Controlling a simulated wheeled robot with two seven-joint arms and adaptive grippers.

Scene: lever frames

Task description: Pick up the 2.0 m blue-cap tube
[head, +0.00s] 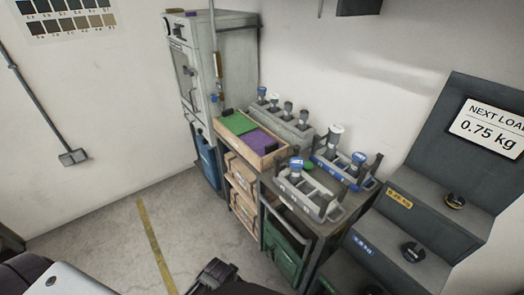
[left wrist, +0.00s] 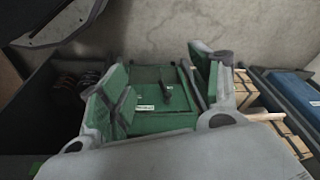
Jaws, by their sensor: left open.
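Blue-cap tubes stand in racks on the bench in the head view. One blue cap (head: 296,164) is at the front grey rack (head: 322,207). Another blue cap (head: 358,158) is at the blue-and-grey rack (head: 352,181) behind it. Smaller blue-topped tubes (head: 262,92) stand in the back rack (head: 292,126). I cannot read which is the 2.0 m tube. My left gripper (head: 214,276), dark, is at the bottom edge, low and left of the racks. In the left wrist view its fingers (left wrist: 163,92) are apart, with nothing between them. My right gripper is not in view.
A wooden tray (head: 273,164) with green and purple mats sits left of the racks. Below are wooden boxes (head: 243,173) and a green container (head: 282,250), also in the left wrist view (left wrist: 160,120). A dark stepped unit with a "0.75 kg" sign (head: 488,127) stands right. Floor at left is clear.

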